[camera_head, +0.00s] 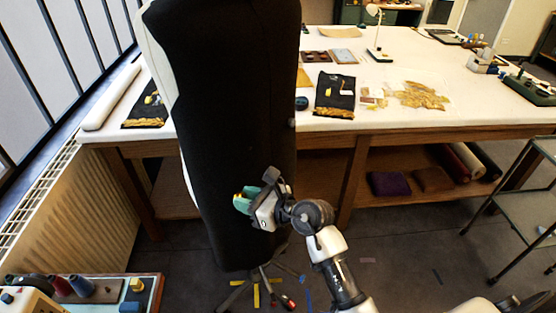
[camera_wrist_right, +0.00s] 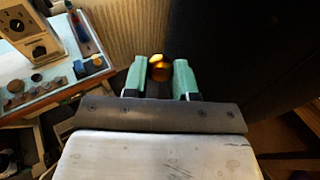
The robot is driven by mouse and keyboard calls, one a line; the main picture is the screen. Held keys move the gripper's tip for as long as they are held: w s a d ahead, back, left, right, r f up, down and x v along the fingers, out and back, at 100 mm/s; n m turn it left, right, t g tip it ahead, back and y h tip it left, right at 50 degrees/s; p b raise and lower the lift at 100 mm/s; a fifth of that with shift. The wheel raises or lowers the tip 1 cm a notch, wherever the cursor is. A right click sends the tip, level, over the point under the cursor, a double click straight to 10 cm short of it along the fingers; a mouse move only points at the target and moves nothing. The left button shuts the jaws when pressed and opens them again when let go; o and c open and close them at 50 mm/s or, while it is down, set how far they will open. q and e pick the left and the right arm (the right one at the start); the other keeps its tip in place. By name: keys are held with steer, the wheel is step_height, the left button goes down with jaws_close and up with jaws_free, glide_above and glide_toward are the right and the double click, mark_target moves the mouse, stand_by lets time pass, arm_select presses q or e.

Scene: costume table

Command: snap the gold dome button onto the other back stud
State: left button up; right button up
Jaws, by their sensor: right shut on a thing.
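My right gripper (camera_head: 242,202) has green fingertips and is in front of the lower part of the black garment on the dress form (camera_head: 240,100). In the right wrist view the gripper (camera_wrist_right: 159,82) is shut on the gold dome button (camera_wrist_right: 159,67), which sits between the two green fingers. The dark cloth is to the right of the fingers in that view; I cannot tell whether the button touches it. A small grey spot (camera_head: 292,122) shows at the garment's right edge; I cannot tell if it is a stud. My left gripper is not in view.
A long white table (camera_head: 420,120) stands behind the form, with folded black and gold cloth (camera_head: 335,92) on it. A tray (camera_head: 155,300) with spools and small parts is at the lower left, near the radiator (camera_head: 80,220). The form's stand legs (camera_head: 262,285) spread on the floor.

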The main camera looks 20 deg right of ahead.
steer(key=w+d+r+m+t+h+p, duration=0.1)
steer(key=d+r+m+t+h+p, duration=0.2)
steer(key=d+m+t+h, duration=0.4)
steer(key=n+g+y+b, duration=0.1)
steer(key=n+y+b, duration=0.1)
glide_toward(250, 149)
steer(key=shift+x, duration=1.9)
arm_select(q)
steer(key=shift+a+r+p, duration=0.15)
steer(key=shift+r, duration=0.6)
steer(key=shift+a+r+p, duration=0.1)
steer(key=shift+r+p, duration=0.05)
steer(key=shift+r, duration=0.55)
arm_select(e)
steer(key=shift+x, duration=1.15)
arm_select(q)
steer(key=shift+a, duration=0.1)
arm_select(e)
steer(key=shift+w+a+r, duration=0.1)
steer(key=shift+w+a, duration=0.1)
steer(key=shift+w, duration=0.25)
steer(key=o, duration=1.4)
steer(key=shift+s, duration=0.1)
